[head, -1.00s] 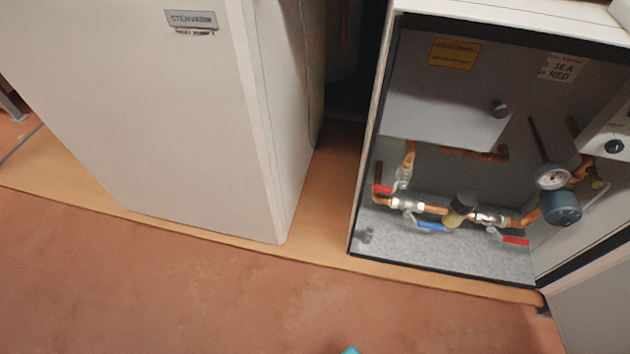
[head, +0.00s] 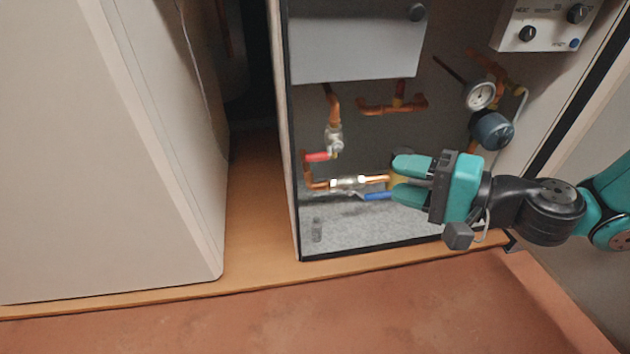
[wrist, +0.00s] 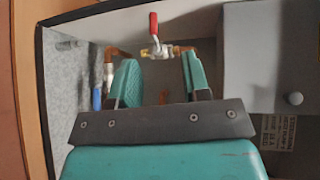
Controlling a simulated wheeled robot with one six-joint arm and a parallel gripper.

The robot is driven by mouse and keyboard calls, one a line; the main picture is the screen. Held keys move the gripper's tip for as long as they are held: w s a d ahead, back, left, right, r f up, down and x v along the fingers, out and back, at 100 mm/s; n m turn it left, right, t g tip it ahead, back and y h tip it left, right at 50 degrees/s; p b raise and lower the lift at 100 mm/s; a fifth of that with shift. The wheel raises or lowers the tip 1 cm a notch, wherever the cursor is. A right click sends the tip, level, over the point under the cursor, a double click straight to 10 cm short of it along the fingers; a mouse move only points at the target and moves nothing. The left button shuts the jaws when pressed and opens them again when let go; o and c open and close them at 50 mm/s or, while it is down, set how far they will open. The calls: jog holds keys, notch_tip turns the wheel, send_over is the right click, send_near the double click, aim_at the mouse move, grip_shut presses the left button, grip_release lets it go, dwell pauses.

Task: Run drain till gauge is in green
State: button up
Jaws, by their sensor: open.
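The round gauge (head: 480,95) with a white face sits at the upper right inside the open cabinet; its reading is too small to tell. A valve with a red lever (head: 317,157) is on the left pipe; in the wrist view the red lever (wrist: 153,30) shows beyond and between my fingers. A valve with a blue lever (head: 379,196) sits lower, just left of my fingertips, and its blue lever (wrist: 97,97) shows left of my fingers in the wrist view. My gripper (head: 397,179) is open and empty in front of the lower pipes. It hides the pipework behind it.
A dark blue round-bodied part (head: 492,130) hangs below the gauge. A grey box (head: 355,40) fills the cabinet's upper part. A control panel (head: 545,25) is at upper right. A white unit (head: 110,140) stands at left, and the floor (head: 300,315) in front is clear.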

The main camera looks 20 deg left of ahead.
notch_tip(320, 180, down, 3)
jog(key=w+m+t, duration=0.1)
jog(key=w+m, duration=0.1)
jog(key=p, duration=1)
send_near(319, 159)
jog(key=a, duration=0.2)
jog(key=b+x, duration=0.2)
jog(key=x, duration=0.2)
jog(key=b+x, duration=0.1)
jog(key=x, duration=0.4)
jog(key=shift+w+f+b, duration=0.2)
jog(key=shift+w+b, duration=0.05)
jog(key=shift+b, duration=0.15)
grip_shut()
